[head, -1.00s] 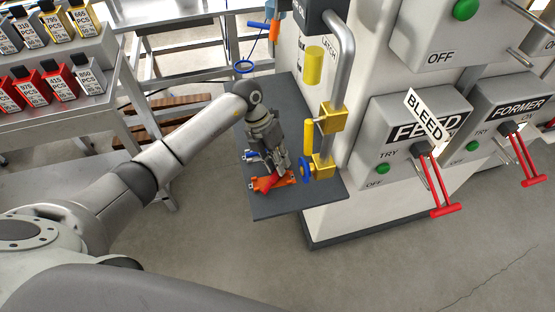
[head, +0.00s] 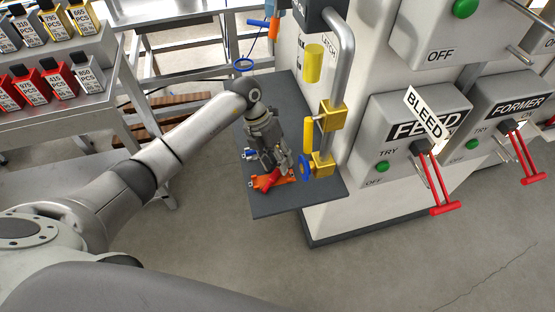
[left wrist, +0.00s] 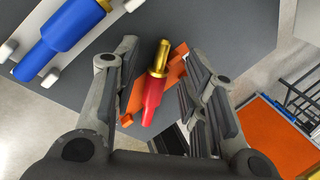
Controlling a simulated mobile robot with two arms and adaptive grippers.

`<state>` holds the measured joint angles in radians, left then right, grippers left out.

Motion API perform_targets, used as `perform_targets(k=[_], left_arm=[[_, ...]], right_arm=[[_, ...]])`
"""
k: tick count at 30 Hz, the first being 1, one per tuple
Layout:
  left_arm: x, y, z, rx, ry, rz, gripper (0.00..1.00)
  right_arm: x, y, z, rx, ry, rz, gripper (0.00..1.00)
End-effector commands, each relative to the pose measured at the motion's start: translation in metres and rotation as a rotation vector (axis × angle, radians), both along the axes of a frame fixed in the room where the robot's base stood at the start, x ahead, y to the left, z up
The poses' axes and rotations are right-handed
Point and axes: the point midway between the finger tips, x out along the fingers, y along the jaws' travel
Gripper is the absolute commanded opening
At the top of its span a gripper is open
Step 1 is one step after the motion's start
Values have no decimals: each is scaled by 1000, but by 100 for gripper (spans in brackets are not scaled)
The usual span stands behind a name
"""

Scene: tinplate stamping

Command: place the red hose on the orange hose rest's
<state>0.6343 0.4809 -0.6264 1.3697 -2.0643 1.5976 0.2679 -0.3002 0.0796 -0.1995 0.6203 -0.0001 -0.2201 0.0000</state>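The red hose (head: 264,182), with a brass end, lies on the orange hose rest (head: 288,180) on the dark grey shelf. In the left wrist view the red hose (left wrist: 153,97) slants across the orange rest (left wrist: 136,98), brass end toward the top. My left gripper (head: 277,172) is above them. Its fingers (left wrist: 158,80) are spread on either side of the hose, with visible gaps, so it is open and empty. The fingers hide part of the rest. My right gripper is not in view.
A blue hose (left wrist: 62,35) lies on a pale rest beside the red one.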

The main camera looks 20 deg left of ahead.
Motion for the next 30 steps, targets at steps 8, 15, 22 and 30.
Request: perform_targets(k=[8, 15, 22, 30], left_arm=[[6, 21, 53, 1, -9, 1, 40], [10, 37, 94, 0, -6, 1, 40], [10, 42, 110, -1, -4, 0, 40], [10, 42, 110, -1, -4, 0, 40]], right_arm=[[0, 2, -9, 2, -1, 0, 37], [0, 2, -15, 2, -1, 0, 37], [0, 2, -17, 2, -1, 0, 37], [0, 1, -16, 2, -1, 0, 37]])
